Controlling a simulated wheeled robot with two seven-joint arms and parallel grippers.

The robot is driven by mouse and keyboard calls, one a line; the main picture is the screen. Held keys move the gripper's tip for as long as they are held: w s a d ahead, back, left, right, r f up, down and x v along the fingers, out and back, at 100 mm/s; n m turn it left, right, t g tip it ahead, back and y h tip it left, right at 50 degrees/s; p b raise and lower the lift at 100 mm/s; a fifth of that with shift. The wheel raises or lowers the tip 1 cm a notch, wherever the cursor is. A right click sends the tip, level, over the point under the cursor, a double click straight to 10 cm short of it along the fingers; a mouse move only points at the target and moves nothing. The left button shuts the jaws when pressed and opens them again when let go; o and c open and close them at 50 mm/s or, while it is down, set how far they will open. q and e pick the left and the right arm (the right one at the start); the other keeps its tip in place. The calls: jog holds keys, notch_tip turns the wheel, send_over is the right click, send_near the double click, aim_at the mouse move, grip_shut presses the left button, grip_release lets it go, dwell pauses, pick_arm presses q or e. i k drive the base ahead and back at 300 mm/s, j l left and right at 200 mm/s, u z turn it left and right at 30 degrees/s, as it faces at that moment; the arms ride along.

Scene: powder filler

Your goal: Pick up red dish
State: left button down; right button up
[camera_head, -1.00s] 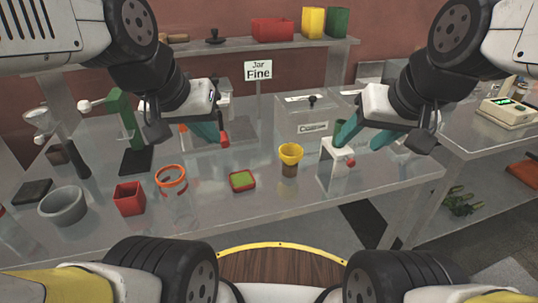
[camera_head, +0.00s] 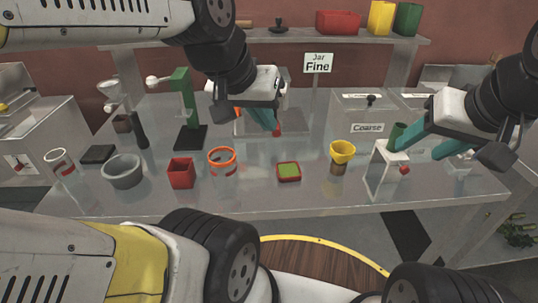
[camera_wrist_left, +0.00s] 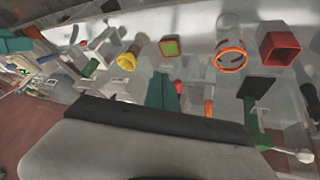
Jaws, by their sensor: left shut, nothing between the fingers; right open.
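The red dish (camera_head: 289,180) is a small square dish with green contents. It sits on the metal table near the front middle, and also shows in the left wrist view (camera_wrist_left: 169,58). My left gripper (camera_head: 270,124) is shut and empty, above the table behind and slightly left of the dish, apart from it. Its teal fingers also show in the left wrist view (camera_wrist_left: 163,92). My right gripper (camera_head: 430,148) is open, with its teal fingers spread, right of the dish near a white stand with a red knob (camera_head: 388,160).
Left of the dish stand a clear jar with an orange rim (camera_head: 222,158), a red square cup (camera_head: 180,173) and a grey bowl (camera_head: 122,171). A yellow-topped cup (camera_head: 342,152) stands to its right. A green stand (camera_head: 186,100) is behind. The table just around the dish is clear.

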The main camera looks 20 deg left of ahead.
aim_at(287, 171)
jog(key=k+l+u, duration=0.2)
jog(key=l, duration=0.25)
jog(key=k+l+u, duration=0.15)
jog(key=l, duration=0.3)
jog(key=k+l+u, duration=0.2)
jog(key=l, duration=0.2)
jog(key=k+l+u, duration=0.2)
jog(key=k+l, duration=0.1)
jog(key=l, duration=0.1)
